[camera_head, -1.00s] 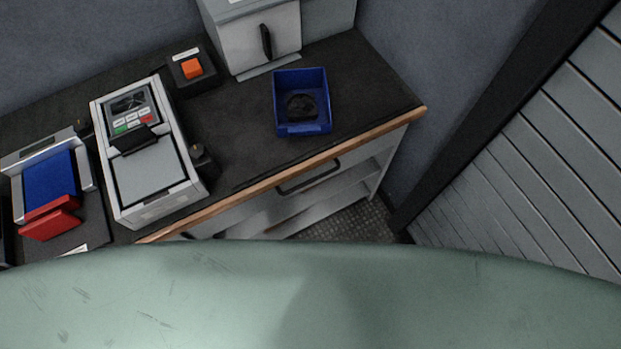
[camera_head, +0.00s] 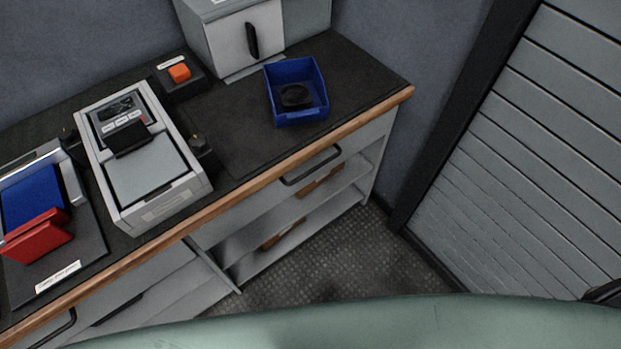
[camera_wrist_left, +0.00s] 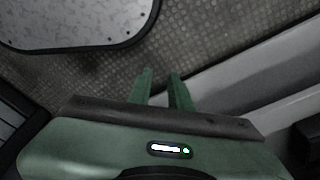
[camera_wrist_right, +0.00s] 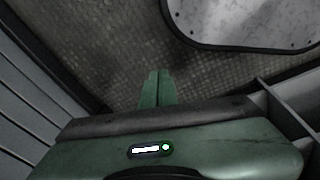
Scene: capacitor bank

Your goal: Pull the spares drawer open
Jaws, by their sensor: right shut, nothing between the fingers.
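A drawer front (camera_head: 352,143) with a dark bar handle (camera_head: 311,166) sits under the wooden bench edge in the head view, and it looks closed. A second dark handle (camera_head: 55,330) shows on another front at the lower left. No readable label tells which is the spares drawer. My left gripper (camera_wrist_left: 162,80) shows in the left wrist view, open and empty above the patterned floor. My right gripper (camera_wrist_right: 158,76) shows in the right wrist view, shut with nothing between its fingers. Neither gripper shows in the head view or touches a handle.
On the bench stand a blue bin (camera_head: 297,92) with a dark item, a grey tester (camera_head: 150,165), an orange button box (camera_head: 180,72) and a grey cabinet (camera_head: 232,38). Open shelves (camera_head: 290,218) lie under the drawer. A slatted door (camera_head: 530,150) stands right. Floor (camera_head: 350,255) is clear.

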